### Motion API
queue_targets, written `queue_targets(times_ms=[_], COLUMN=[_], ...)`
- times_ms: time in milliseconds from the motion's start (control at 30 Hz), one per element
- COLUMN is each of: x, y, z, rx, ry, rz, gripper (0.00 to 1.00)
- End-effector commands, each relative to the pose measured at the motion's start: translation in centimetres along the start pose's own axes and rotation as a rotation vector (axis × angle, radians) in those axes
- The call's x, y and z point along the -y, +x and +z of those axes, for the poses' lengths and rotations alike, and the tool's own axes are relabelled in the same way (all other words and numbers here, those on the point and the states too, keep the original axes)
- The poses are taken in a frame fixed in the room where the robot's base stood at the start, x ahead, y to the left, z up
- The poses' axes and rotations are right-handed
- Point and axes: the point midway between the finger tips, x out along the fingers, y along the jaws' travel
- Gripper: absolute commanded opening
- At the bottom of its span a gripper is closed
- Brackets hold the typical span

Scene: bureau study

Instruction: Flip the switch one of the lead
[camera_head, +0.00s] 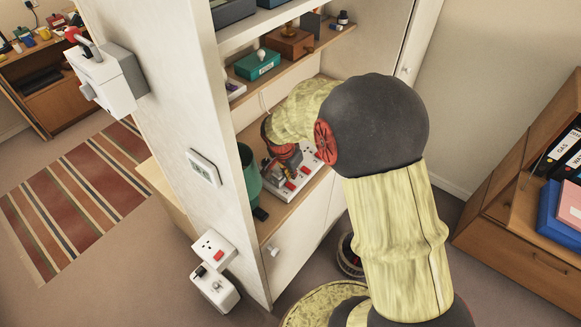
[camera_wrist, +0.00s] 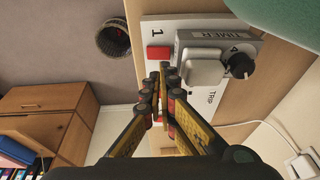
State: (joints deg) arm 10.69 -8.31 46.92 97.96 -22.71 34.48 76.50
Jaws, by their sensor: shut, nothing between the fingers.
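The lead, a white multi-socket strip (camera_head: 287,192), lies on the open lower shelf of the white cabinet in the head view. In the wrist view its end (camera_wrist: 150,38) carries the number 1 and a red switch (camera_wrist: 158,53). A grey plug-in marked TIMER (camera_wrist: 207,52), with a black knob, sits beside that switch. My gripper (camera_wrist: 164,70) is shut and empty, with its fingertips just below the red switch in the picture. I cannot tell whether they touch it. In the head view my gripper (camera_head: 284,156) hides part of the strip.
A green container (camera_head: 249,172) stands left of the strip. The shelf above holds a teal box (camera_head: 257,64) and a brown box (camera_head: 289,42). A round bin (camera_head: 349,256) is on the floor by the cabinet. A white cable (camera_wrist: 236,125) runs near the strip.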

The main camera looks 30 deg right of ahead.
Motion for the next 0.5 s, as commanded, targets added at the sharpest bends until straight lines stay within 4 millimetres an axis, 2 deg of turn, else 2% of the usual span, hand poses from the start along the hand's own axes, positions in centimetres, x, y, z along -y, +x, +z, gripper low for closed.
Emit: queue_targets(times_ms=[200, 500], x=[0.3, 0.4], y=[2.2, 2.5], z=[0.7, 0.8], rx=[0.000, -0.001], ry=[-0.002, -0.001], rz=[-0.001, -0.003], gripper=[0.00, 0.00])
